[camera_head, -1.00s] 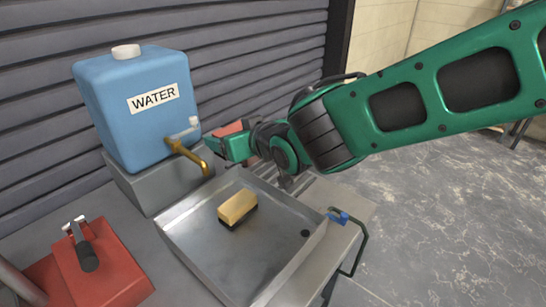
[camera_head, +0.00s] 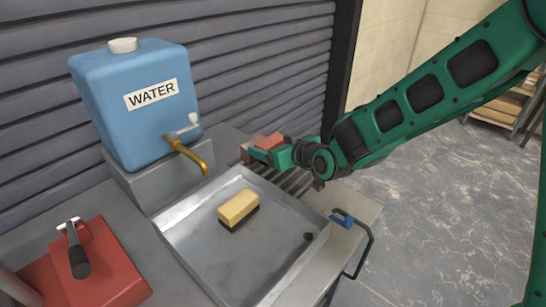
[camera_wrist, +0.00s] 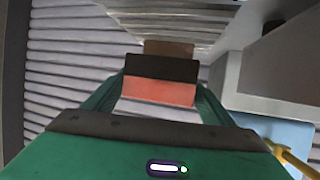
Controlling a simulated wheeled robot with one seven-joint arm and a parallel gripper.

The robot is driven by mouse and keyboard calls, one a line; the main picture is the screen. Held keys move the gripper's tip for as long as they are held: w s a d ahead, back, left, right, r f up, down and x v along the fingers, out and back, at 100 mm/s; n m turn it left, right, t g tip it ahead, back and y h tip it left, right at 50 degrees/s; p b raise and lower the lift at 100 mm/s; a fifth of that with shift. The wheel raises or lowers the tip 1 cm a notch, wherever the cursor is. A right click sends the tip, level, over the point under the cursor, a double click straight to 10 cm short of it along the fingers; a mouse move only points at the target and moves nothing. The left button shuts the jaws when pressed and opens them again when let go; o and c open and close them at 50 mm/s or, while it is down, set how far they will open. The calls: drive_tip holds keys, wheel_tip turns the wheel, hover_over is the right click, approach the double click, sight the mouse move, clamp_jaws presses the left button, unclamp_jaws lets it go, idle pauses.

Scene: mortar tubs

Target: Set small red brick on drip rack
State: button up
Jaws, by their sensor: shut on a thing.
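My gripper (camera_head: 268,155) is shut on a small red brick (camera_head: 270,140), which it holds at the back of the bench. In the wrist view the red brick (camera_wrist: 160,90) sits between the two fingers, with a dark band along its far edge. The drip rack (camera_head: 290,181) is the slatted piece behind the metal tray. The brick is over or near its far left part. My gripper hides some of the rack, and I cannot tell whether the brick touches it. A brownish piece (camera_wrist: 168,48) shows just beyond the brick.
A shallow metal tray (camera_head: 190,248) holds a yellow sponge or brush (camera_head: 238,209). A blue water tank (camera_head: 135,105) with a brass tap (camera_head: 187,152) stands to the left of the rack. A red device with a lever (camera_head: 110,265) is at front left. A blue-handled clip (camera_head: 342,217) is on the right edge.

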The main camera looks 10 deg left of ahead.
drive_tip(key=shift+f, duration=2)
drive_tip(key=o, duration=1.4)
drive_tip(key=shift+f, duration=0.1)
drive_tip(key=shift+v, duration=3.75)
